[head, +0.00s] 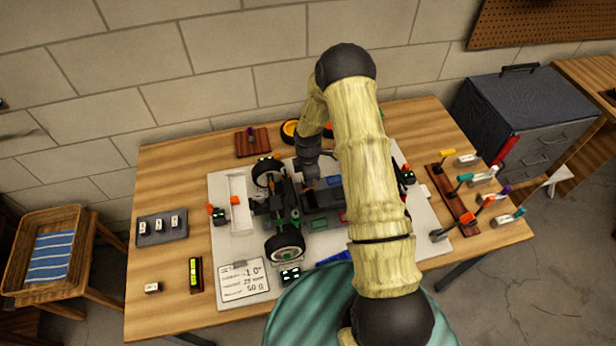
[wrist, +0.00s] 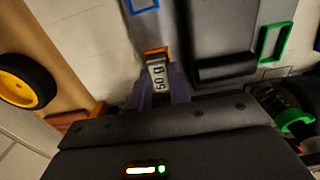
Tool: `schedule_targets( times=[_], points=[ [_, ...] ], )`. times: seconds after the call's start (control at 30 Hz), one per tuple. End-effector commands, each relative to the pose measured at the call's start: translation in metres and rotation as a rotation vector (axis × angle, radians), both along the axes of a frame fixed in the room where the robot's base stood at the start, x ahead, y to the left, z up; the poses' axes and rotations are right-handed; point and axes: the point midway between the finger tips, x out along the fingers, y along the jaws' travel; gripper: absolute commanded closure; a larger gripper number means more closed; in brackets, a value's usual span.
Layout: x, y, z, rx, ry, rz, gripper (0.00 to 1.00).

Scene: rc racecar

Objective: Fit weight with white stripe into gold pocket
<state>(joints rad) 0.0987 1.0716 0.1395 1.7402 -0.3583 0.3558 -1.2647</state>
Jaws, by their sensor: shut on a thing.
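My gripper (wrist: 158,98) is shut on a small weight (wrist: 158,76) labelled "50 g" in the wrist view. Its far end is at an orange-gold pocket frame (wrist: 156,51) on the grey car chassis (wrist: 205,35). I cannot tell whether it is inside the pocket or just touching its edge. The label face is pale; a separate white stripe cannot be made out. In the head view my gripper (head: 310,182) is low over the middle of the racecar (head: 318,222), partly hidden by my arm, and the held weight does not show clearly.
A blue frame (wrist: 143,5) and a green frame (wrist: 273,42) are on the chassis nearby. Several weights sit in a grey tray (head: 150,240) at left; another loose weight (head: 152,287) lies in front. A tool rack (head: 452,200) stands at right. A yellow-rimmed wheel (wrist: 25,82) lies behind the car.

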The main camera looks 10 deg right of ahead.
Motion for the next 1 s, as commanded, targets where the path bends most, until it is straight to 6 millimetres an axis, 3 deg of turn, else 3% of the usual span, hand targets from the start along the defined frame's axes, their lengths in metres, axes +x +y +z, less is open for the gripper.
schedule_targets(
  times=[0.4, 0.43, 0.53, 1.0],
  points=[
    [0.000, 0.000, -0.007, 0.000, -0.002, 0.000, 1.00],
    [0.000, 0.000, -0.006, 0.000, -0.002, 0.000, 0.77],
    [0.000, 0.000, -0.006, 0.000, -0.002, 0.000, 0.59],
    [0.001, 0.000, 0.005, 0.001, -0.002, 0.000, 0.59]
  ],
)
